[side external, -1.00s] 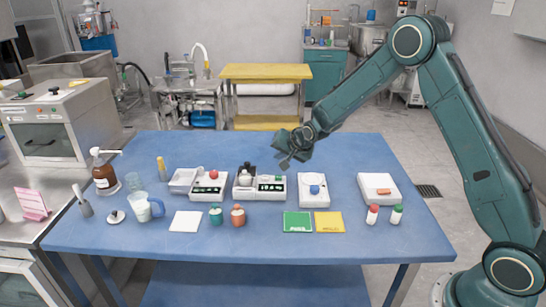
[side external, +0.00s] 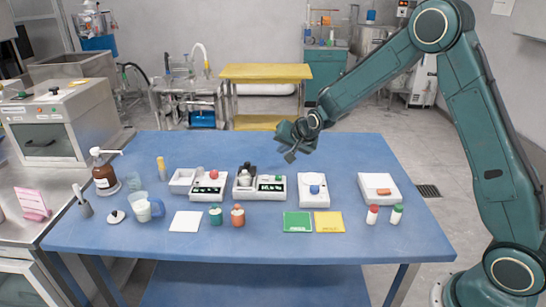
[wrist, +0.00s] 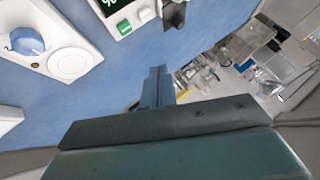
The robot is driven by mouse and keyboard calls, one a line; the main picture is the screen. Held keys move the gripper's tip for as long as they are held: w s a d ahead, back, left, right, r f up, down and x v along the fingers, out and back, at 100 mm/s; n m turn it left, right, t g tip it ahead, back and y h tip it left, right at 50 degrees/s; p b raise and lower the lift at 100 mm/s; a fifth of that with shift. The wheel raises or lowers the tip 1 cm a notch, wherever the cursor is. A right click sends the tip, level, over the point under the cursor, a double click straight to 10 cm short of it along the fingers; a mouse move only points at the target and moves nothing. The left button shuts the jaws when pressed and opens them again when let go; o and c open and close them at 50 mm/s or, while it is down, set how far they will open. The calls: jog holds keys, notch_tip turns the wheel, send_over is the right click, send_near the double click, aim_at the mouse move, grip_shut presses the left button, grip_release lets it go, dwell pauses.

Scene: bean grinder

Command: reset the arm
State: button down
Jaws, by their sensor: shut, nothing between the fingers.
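My gripper (side external: 290,155) is in the air above the back middle of the blue table (side external: 150,240). It is shut and empty, its fingers pointing down and to the left. It also shows in the wrist view (wrist: 157,75), with the fingers together. Below it and to the left in the side view is the bean grinder-like device (side external: 258,186), white with a dark top part and a green display. My gripper touches nothing.
A white device with a blue knob (side external: 314,190) stands right of centre, and a white box with an orange block (side external: 378,188) farther right. The table's back right is clear.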

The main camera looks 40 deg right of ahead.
jog(key=s+a+r+n+g, duration=0.1)
jog(key=s+a+r+n, duration=0.1)
jog(key=s+r, duration=0.6)
jog(key=s+a+r+n, duration=0.3)
jog(key=s+r, duration=0.4)
jog(key=s, duration=0.3)
jog(key=s+a+n+g+y, duration=0.1)
jog(key=s+n, duration=0.4)
jog(key=s, duration=1.6)
jog(key=shift+s+a+r+g, duration=0.35)
jog(key=shift+a+g, duration=0.25)
